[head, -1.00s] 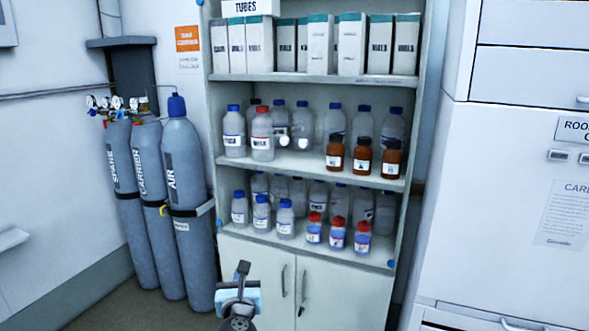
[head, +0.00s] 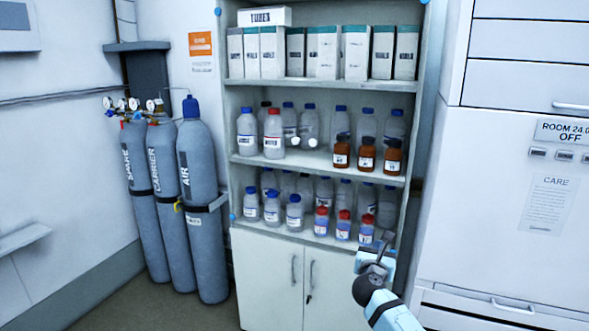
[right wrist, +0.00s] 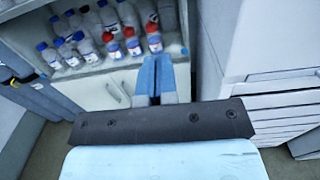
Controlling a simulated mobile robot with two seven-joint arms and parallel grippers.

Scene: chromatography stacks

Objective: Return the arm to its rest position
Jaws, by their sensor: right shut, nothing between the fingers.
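My right gripper (head: 384,240) is in the lower right of the head view, in front of the shelf cabinet's right edge. Its arm comes in from the bottom right. In the right wrist view its two blue fingers (right wrist: 155,75) are together, with nothing between them. The fingers stand in front of the lower bottles and the cabinet doors in that view. My left gripper is not in view.
A shelf cabinet (head: 267,262) holds boxes, bottles with blue and red caps, and brown bottles (head: 366,155). Gas cylinders (head: 200,165) stand at left. A large white unit (head: 500,255) with drawers stands at right. Floor shows at lower left.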

